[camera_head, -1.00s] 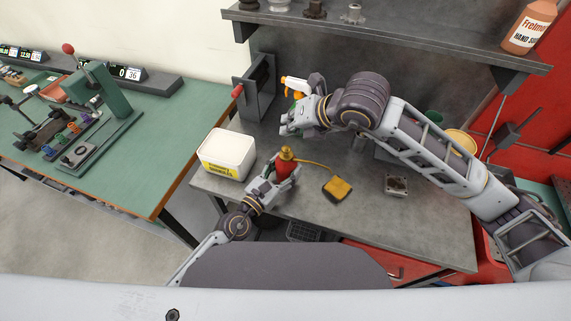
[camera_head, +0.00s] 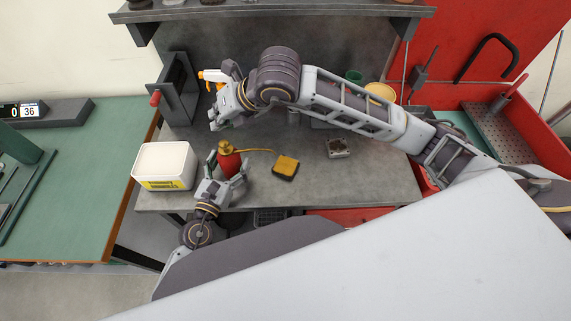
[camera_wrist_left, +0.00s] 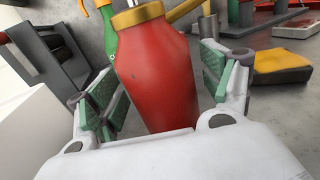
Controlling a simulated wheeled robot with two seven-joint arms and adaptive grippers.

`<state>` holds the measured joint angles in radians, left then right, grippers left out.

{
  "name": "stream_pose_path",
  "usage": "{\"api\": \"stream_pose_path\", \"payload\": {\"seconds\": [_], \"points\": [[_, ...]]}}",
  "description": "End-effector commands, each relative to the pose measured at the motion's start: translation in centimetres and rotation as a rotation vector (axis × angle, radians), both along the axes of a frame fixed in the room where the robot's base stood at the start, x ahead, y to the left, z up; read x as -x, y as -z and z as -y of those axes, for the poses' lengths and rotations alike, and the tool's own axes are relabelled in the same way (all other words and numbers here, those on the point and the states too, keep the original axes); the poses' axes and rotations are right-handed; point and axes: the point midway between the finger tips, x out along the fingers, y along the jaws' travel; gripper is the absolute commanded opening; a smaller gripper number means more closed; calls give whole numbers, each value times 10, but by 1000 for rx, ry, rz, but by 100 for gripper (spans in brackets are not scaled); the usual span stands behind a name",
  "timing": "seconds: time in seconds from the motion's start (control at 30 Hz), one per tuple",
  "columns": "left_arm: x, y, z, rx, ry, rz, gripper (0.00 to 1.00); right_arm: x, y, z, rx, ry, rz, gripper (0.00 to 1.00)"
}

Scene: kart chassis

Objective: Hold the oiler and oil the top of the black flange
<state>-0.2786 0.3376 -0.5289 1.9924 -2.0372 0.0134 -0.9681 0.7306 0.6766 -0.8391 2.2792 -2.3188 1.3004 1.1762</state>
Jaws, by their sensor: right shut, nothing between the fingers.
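The oiler (camera_head: 229,163) has a red body, a gold cap and a long thin spout pointing right. It stands near the front edge of the grey workbench, right of the white box. In the left wrist view the oiler (camera_wrist_left: 158,75) fills the middle. My left gripper (camera_head: 226,182) has its green-padded fingers (camera_wrist_left: 160,88) on either side of the red body, with narrow gaps visible beside it. My right gripper (camera_head: 217,119) is shut and empty above the bench, behind the oiler and in front of the orange-headed spray bottle (camera_head: 212,76). I cannot make out the black flange clearly.
A white box (camera_head: 165,162) stands left of the oiler. A yellow and black sponge-like block (camera_head: 286,166) and a square metal part (camera_head: 338,147) lie to the right on the workbench (camera_head: 380,180). A dark vise-like frame (camera_head: 179,88) stands at the back left.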

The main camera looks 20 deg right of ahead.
Motion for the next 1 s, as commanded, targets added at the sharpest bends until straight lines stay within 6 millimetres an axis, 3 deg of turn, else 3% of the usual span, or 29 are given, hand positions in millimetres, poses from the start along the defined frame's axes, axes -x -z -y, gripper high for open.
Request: {"api": "stream_pose_path", "payload": {"seconds": [0.47, 1.0], "points": [[3, 0, -2, -1, 0, -1, 81, 0, 0, 0, 0, 0, 0, 0], [31, 1, -21, -1, 1, 0, 81, 0, 0, 0, 0, 0, 0, 0]]}}
